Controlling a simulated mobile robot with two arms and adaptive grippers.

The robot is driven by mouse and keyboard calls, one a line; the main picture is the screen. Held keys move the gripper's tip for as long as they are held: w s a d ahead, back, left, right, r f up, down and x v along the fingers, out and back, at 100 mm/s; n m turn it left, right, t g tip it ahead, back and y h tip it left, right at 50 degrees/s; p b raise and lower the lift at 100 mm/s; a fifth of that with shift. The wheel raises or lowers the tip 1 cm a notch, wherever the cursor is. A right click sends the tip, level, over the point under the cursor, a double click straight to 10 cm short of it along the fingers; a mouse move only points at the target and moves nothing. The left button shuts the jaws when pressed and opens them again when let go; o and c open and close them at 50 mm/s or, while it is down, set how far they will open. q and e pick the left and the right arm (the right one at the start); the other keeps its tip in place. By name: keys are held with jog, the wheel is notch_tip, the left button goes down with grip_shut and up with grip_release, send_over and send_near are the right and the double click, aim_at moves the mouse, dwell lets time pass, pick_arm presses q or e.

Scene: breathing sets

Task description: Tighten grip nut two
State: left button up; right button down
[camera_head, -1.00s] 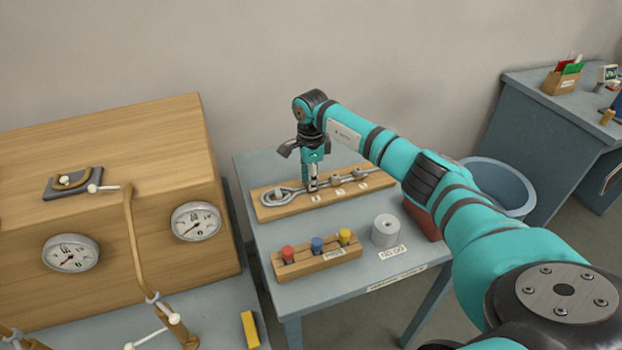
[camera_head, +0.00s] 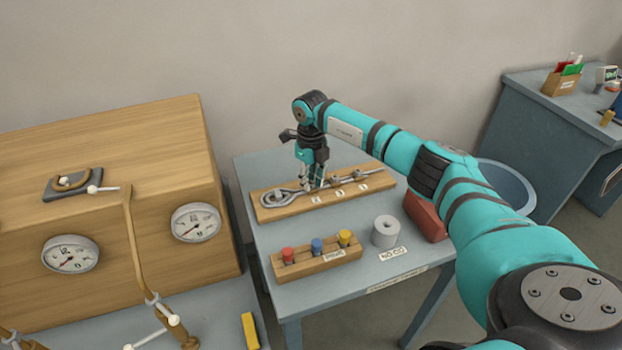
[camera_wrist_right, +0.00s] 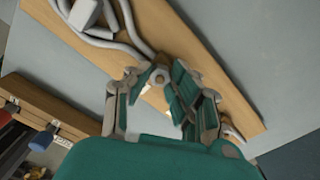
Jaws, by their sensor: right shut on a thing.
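A wooden board (camera_head: 264,214) on the small grey table carries a grey cable with a looped end (camera_head: 281,198) and a row of clamps with nuts. Small numbered labels lie along the board's front. My right gripper (camera_head: 317,185) points down at the cable just beyond the loop, nearest the first label. In the right wrist view its fingers (camera_wrist_right: 166,87) are closed in around a small metal nut (camera_wrist_right: 160,75); the fingers partly hide it. I cannot tell from the nut itself which number it is. A further clamp (camera_head: 358,174) shows to the right. My left gripper is not in view.
A wooden cabinet (camera_head: 100,150) with gauges is at left. A grey-blue bin (camera_head: 505,182) stands right, behind my arm.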

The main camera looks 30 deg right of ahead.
jog(key=m, duration=0.3)
jog(key=shift+r+m+p, duration=0.15)
jog(key=shift+m+p, duration=0.15)
jog(key=shift+m, duration=0.1)
jog(key=m, duration=0.3)
jog(key=shift+m+p, duration=0.3)
jog(key=shift+p, duration=0.1)
jog(key=m+p, duration=0.1)
jog(key=m, duration=0.2)
jog(key=shift+m, duration=0.3)
jog(key=m+p, duration=0.1)
jog(key=m, duration=0.2)
jog(key=shift+m, duration=0.3)
jog(key=m+p, duration=0.3)
jog(key=m, duration=0.3)
jog(key=shift+r, duration=0.1)
jog(key=m+p, duration=0.3)
jog(key=m, duration=0.1)
jog(key=shift+m, duration=0.3)
jog(key=shift+m+p, duration=0.6)
jog(key=shift+m, duration=0.5)
